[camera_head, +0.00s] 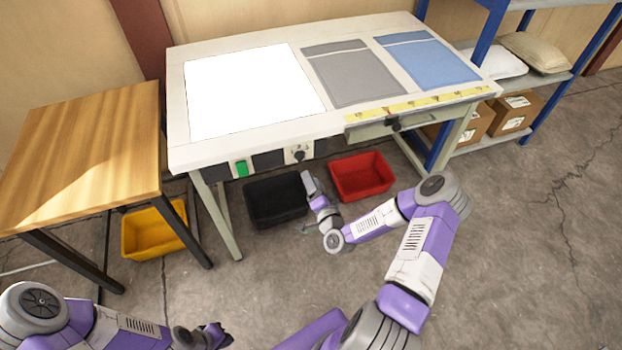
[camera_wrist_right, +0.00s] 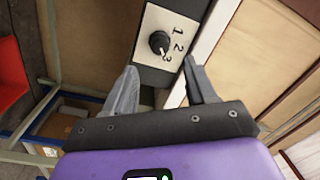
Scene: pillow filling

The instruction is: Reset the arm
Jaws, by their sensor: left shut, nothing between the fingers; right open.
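My right arm reaches in from the lower right in the head view. Its gripper (camera_head: 308,182) is in front of the table's front panel, just below a dark dial (camera_head: 299,155). In the right wrist view the right gripper (camera_wrist_right: 162,82) is open and empty. The dial (camera_wrist_right: 159,42), marked 1, 2 and 3, sits ahead of the fingers and appears apart from them. My left arm is low at the lower left of the head view. The left gripper (camera_head: 218,334) is shut and empty, near the bottom edge, clear of the furniture.
The work table (camera_head: 180,120) holds a white sheet (camera_head: 250,90), a grey cover (camera_head: 350,75) and a blue cover (camera_head: 428,60). A black bin (camera_head: 275,200), a red bin (camera_head: 361,177) and a yellow bin (camera_head: 153,230) stand low. A wooden table (camera_head: 85,150) is at left, shelves at right.

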